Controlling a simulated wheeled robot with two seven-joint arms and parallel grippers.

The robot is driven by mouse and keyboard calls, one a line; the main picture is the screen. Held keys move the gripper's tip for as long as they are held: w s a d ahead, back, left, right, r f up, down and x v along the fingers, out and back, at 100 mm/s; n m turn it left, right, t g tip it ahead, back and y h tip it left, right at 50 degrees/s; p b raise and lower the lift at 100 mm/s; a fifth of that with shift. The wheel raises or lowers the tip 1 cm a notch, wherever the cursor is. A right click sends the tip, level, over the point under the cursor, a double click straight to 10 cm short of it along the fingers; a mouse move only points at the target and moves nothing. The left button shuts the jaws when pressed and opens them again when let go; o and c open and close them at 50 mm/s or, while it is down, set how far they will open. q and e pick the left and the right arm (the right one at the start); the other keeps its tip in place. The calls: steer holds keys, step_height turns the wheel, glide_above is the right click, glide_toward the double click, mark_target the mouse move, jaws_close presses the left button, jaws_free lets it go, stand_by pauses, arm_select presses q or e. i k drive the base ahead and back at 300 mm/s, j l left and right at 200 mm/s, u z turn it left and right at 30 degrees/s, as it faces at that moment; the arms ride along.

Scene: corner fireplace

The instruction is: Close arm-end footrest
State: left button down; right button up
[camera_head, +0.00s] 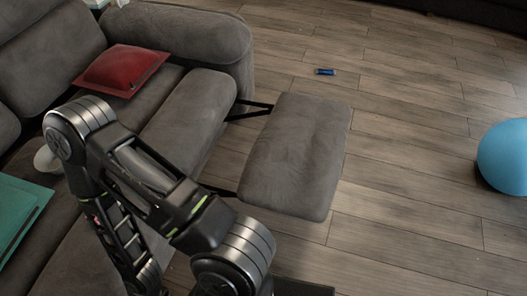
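The arm-end footrest (296,155) is a grey padded panel. It is swung out from the front of the grey reclining sofa (190,112), held on dark metal linkage bars (250,110). The footrest stands open, with a gap between it and the seat front. The sofa's padded armrest (190,35) is just behind it. A dark arm of mine crosses the lower left of the view, in front of the sofa. It hides part of the seat and the near linkage. No gripper fingers show.
A red cushion (121,69) lies on the seat, and a teal cushion (18,215) is at the left edge. A small blue object (325,72) lies on the wooden floor (400,130). A blue ball (505,157) rests at the right. The floor between footrest and ball is clear.

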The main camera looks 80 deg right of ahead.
mark_target(293, 168)
steer(key=k+j+z, duration=0.1)
steer(key=k, duration=0.85)
steer(key=z, duration=2.6)
